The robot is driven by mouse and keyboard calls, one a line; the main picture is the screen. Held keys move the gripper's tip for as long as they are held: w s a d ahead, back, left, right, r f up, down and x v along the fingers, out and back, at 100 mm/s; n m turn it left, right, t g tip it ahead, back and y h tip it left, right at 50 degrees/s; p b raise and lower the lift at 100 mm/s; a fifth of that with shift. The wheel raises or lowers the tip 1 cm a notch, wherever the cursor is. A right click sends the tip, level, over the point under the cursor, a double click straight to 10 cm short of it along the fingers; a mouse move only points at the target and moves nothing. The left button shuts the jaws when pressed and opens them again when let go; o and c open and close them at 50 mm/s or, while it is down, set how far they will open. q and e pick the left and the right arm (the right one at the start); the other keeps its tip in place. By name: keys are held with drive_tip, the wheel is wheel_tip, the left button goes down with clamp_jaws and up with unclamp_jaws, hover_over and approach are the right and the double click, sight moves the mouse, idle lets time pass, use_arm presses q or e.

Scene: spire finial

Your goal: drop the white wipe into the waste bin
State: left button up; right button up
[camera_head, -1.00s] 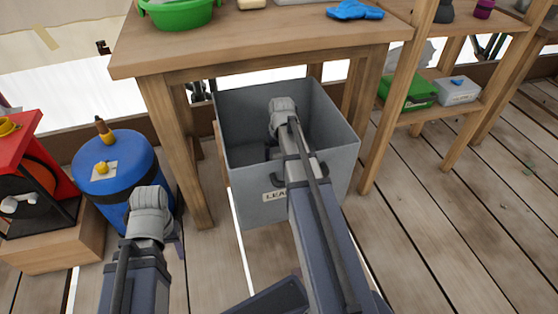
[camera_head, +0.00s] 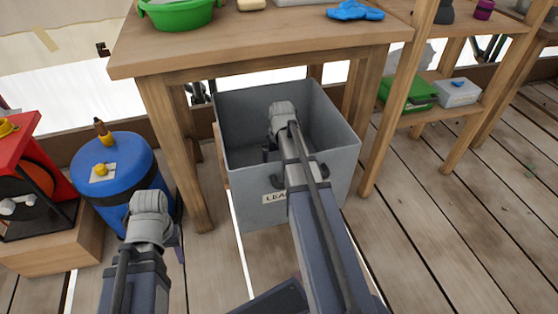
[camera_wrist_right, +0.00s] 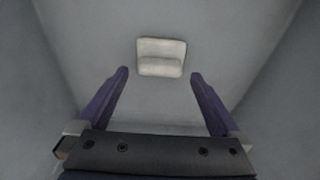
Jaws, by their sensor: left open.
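The waste bin (camera_head: 249,184) is a grey open-topped box with a label on its front, standing under the front of the wooden table. My right arm reaches over its front rim. My right gripper (camera_wrist_right: 160,73) is inside the bin, pointing down, with its two purple fingers spread apart. The white wipe (camera_wrist_right: 161,57) is a small folded pad within the bin walls, beyond the fingertips and not gripped. The arm and bin wall hide the wipe in the head view. My left gripper (camera_head: 179,244) is low at the left, mostly hidden behind its wrist, away from the bin.
The wooden table (camera_head: 250,50) overhangs the bin's back and carries a green basin (camera_head: 178,14) and a blue cloth (camera_head: 355,11). A blue drum (camera_head: 118,172) and a red-topped unit (camera_head: 25,165) stand at the left. A shelf stands right. The plank floor (camera_head: 455,230) is clear at right.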

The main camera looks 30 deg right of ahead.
drive_tip(key=shift+r, duration=0.1)
wheel_tip(320, 180, up, 13)
drive_tip(key=s+p, duration=0.1)
drive_tip(key=p, duration=1.2)
drive_tip(key=shift+s+a, duration=0.15)
drive_tip(key=shift+s, duration=0.1)
drive_tip(key=shift+a, duration=0.1)
